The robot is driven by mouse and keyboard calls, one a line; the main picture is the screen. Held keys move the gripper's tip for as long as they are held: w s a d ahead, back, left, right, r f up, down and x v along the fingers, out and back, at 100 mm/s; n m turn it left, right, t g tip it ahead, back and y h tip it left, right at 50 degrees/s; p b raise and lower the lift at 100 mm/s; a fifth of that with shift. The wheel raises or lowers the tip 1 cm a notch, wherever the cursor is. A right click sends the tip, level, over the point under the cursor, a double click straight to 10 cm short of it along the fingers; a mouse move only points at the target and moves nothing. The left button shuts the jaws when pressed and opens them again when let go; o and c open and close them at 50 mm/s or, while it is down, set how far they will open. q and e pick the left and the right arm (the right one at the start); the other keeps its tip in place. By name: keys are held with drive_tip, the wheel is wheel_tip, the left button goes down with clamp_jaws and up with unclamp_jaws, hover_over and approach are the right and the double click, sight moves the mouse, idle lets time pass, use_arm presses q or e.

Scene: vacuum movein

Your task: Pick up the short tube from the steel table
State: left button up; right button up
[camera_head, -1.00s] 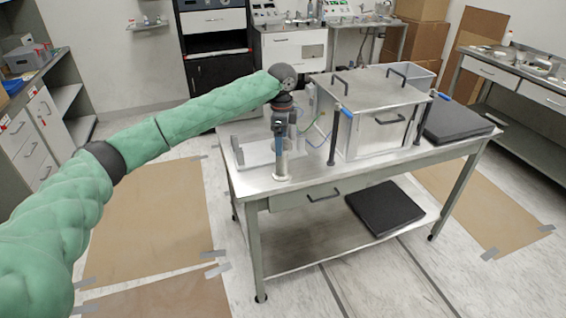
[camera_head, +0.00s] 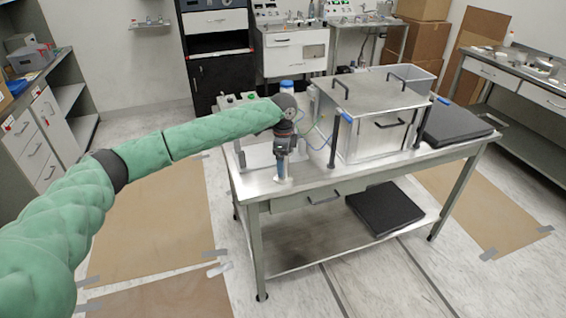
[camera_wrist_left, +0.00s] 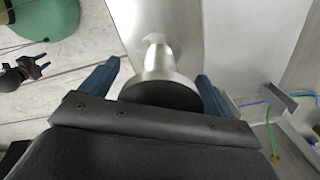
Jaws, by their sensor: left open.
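The short tube (camera_head: 281,170) is a silvery metal tube standing upright on the steel table (camera_head: 330,177), near its front left. In the left wrist view the short tube (camera_wrist_left: 158,58) shows a wide dark top end between the two blue fingers. My left gripper (camera_head: 284,154) points down over the tube. In the left wrist view my left gripper (camera_wrist_left: 158,74) is open, with one finger on each side of the tube's upper end. I cannot tell whether they touch it. My right gripper (camera_wrist_left: 36,68) is small at the upper left of that view, away from the tube.
A steel chamber box (camera_head: 372,110) with black handles stands right of the tube. Behind my left gripper are a control box (camera_head: 236,101) and a blue-capped bottle (camera_head: 287,87). Green and blue cables (camera_head: 317,130) run beside it. A black pad (camera_head: 455,124) lies at the table's right end.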

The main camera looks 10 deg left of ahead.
use_arm(q)
drive_tip(key=shift+f, duration=0.3)
drive_tip(key=c, duration=1.4)
drive_tip(key=shift+r, duration=0.1)
drive_tip(key=shift+c, duration=1.3)
drive_tip(key=shift+r, duration=0.15)
